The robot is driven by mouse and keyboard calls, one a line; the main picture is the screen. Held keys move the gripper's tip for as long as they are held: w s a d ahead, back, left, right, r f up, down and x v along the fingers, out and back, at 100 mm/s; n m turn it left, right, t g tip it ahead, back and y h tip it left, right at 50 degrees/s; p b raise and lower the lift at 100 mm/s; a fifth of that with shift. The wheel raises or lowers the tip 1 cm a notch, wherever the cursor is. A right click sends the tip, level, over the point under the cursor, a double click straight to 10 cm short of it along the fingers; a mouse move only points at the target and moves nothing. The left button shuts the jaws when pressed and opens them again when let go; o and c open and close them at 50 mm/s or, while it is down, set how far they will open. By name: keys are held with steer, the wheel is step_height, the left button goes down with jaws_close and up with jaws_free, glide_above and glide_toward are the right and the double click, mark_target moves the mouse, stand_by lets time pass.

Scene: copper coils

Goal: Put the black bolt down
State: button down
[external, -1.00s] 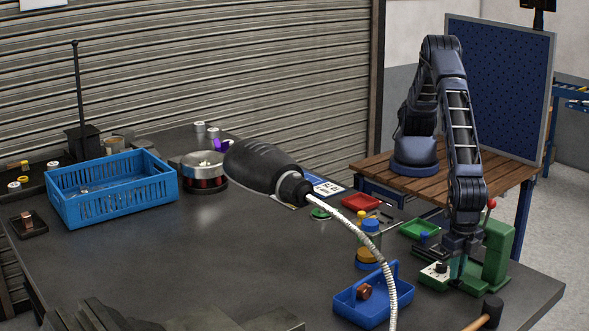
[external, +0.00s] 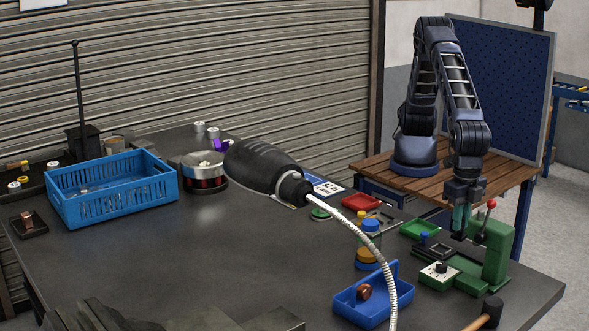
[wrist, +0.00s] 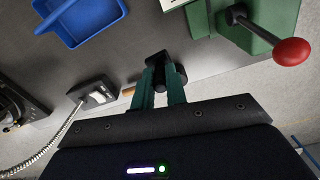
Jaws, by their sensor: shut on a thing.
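My gripper (external: 461,222) is raised in the air beside the upright of the green press (external: 497,245), pointing down. In the wrist view my gripper (wrist: 161,93) has its two teal fingers close together on a dark piece, the black bolt (wrist: 160,68). The bolt is clear of any surface. In the external view it is only a small dark shape at the fingertips, so its full form cannot be told.
The press has a red-knobbed lever (external: 491,204). A blue caddy (external: 362,308), a green tray (external: 419,229), a red tray (external: 361,202) and a mallet (external: 491,310) are nearby.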

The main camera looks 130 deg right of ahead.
steer(key=w+d, duration=0.4)
steer(key=d, duration=0.9)
steer(key=w+d+m, duration=0.1)
steer(key=w+d, duration=0.4)
steer(key=d, duration=0.8)
steer(key=w+d, duration=0.4)
steer(key=d, duration=0.9)
steer(key=s+d, duration=0.2)
steer(key=d, duration=1.4)
step_height(320, 180, down, 20)
steer(key=shift+w+r, duration=0.1)
steer(key=shift+w, duration=0.05)
steer(key=c, duration=1.8)
jaws_free()
steer(key=o, duration=0.4)
